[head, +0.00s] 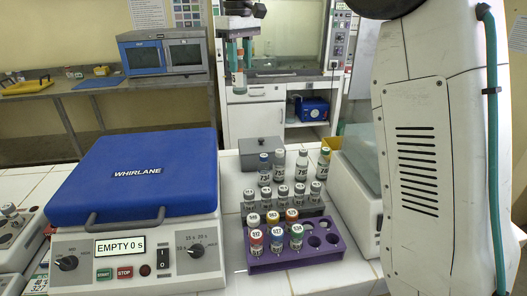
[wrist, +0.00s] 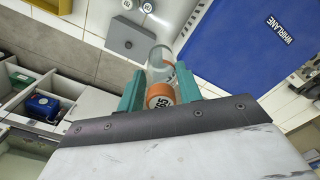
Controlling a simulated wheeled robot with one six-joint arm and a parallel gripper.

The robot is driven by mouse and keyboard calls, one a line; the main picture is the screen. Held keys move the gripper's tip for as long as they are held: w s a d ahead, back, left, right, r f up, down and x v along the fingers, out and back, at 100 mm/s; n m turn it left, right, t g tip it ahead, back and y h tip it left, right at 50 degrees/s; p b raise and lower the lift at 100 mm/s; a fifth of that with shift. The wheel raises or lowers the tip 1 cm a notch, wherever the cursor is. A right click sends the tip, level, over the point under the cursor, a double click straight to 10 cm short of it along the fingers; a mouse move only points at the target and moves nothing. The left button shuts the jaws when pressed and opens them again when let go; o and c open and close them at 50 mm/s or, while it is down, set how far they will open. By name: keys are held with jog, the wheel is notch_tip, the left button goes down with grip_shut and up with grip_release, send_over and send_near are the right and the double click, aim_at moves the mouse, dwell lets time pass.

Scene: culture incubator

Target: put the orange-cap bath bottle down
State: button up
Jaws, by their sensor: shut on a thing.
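My gripper (head: 239,58) is raised at the top centre of the head view, above and behind the white bench. Its teal fingers are shut on the orange-cap bath bottle (head: 239,79), a clear glass bottle that hangs below them. In the wrist view the bottle's orange cap (wrist: 160,95), with a printed label, sits between the two fingers (wrist: 159,82), and the clear glass body extends beyond it. The bottle is clear of the bench. The fingers partly hide the cap in the head view.
The blue-lidded Whirlane machine (head: 140,180) reads "EMPTY 0 s". A purple rack (head: 325,257) holds several coloured-cap bottles and has empty holes at right. Grey-capped bottles (head: 282,195) stand behind it. A grey box (head: 261,152) lies farther back. A fume hood stands beyond.

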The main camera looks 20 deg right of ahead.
jog(key=shift+m, duration=0.8)
jog(key=s+d+f, duration=0.1)
jog(key=s+f, duration=0.2)
jog(key=f, duration=0.5)
jog(key=s+d+f, duration=0.1)
jog(key=s+f, duration=0.2)
jog(key=f, duration=0.6)
jog(key=s+d+f, duration=0.1)
jog(key=s+f, duration=0.3)
jog(key=f, duration=0.5)
jog(key=shift+s+d, duration=0.1)
jog(key=shift+d, duration=0.2)
jog(key=shift+f, duration=2.1)
jog(key=shift+f, duration=0.15)
jog(key=o, duration=0.9)
jog(key=shift+o, duration=0.5)
